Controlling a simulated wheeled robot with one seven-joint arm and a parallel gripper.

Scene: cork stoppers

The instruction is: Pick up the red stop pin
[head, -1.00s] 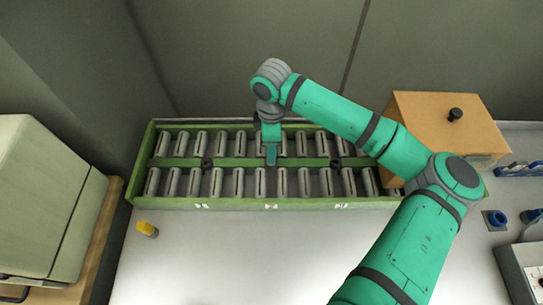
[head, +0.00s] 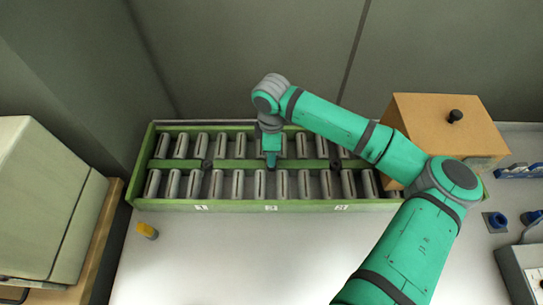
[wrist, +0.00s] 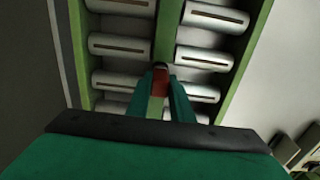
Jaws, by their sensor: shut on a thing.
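The red stop pin (wrist: 159,80) shows in the wrist view between my two teal fingers, with a dark end at its far side. It lies in line with the green middle rail (wrist: 167,40) of the rack. My gripper (head: 271,165) is shut on the pin at the middle of the rail. In the head view the fingers hide the pin. I cannot tell whether the pin still touches the rail.
The green rack (head: 165,204) holds two rows of grey slotted cylinders. Dark pegs (head: 207,164) stand on its rail to either side. A wooden box (head: 440,120) is at right, a yellow-ended stopper (head: 147,230) at front left.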

